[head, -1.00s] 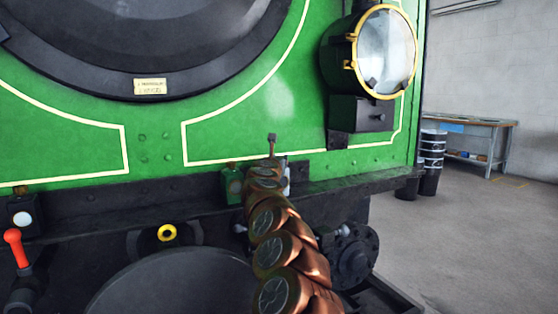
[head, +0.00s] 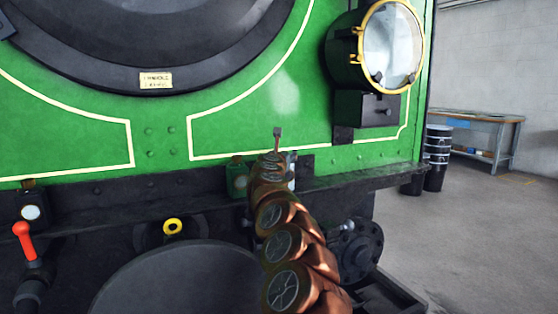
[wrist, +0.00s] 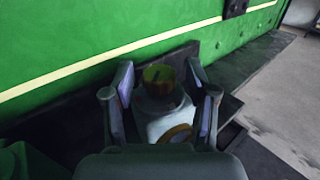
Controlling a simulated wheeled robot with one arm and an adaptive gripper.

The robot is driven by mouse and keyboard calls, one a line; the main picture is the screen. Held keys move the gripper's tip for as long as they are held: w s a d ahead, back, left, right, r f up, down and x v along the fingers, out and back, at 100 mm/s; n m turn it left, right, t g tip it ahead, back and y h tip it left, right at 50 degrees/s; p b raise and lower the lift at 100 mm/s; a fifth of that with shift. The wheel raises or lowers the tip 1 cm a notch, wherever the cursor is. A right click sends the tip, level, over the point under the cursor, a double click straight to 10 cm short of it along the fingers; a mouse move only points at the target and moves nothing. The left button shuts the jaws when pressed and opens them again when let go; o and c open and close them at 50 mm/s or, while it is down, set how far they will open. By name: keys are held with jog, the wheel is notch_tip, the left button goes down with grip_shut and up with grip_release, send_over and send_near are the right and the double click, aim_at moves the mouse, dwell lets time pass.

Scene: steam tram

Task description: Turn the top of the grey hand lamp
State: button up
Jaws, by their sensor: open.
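The grey hand lamp (wrist: 168,120) stands upright in the wrist view, with a pale grey body and a round yellowish front ring low on it. Its top (wrist: 158,78) is a small olive-yellow knob. My gripper (wrist: 163,84) is open, with its fingers on the left and right of the lamp's upper part. I cannot tell whether either finger touches it. In the head view my brown arm hides most of the lamp; a pale strip of it (head: 291,172) shows right of the arm's end, on the dark ledge.
A green lamp (head: 238,178) stands on the ledge (head: 350,183) just left of my arm. A large yellow-rimmed headlamp (head: 390,47) is mounted above right. A red-handled lever (head: 23,240) is at the lower left.

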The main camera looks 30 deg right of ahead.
jog(key=shift+s+a+r, duration=0.1)
jog(key=shift+s+a, duration=0.1)
jog(key=shift+s, duration=0.15)
jog(key=shift+s+a, duration=0.4)
jog(key=shift+a, duration=0.05)
jog(key=shift+s+a+f, duration=0.15)
jog(key=shift+a+f, duration=0.05)
jog(key=shift+a, duration=0.15)
jog(key=v, duration=0.9)
jog(key=shift+r, duration=0.1)
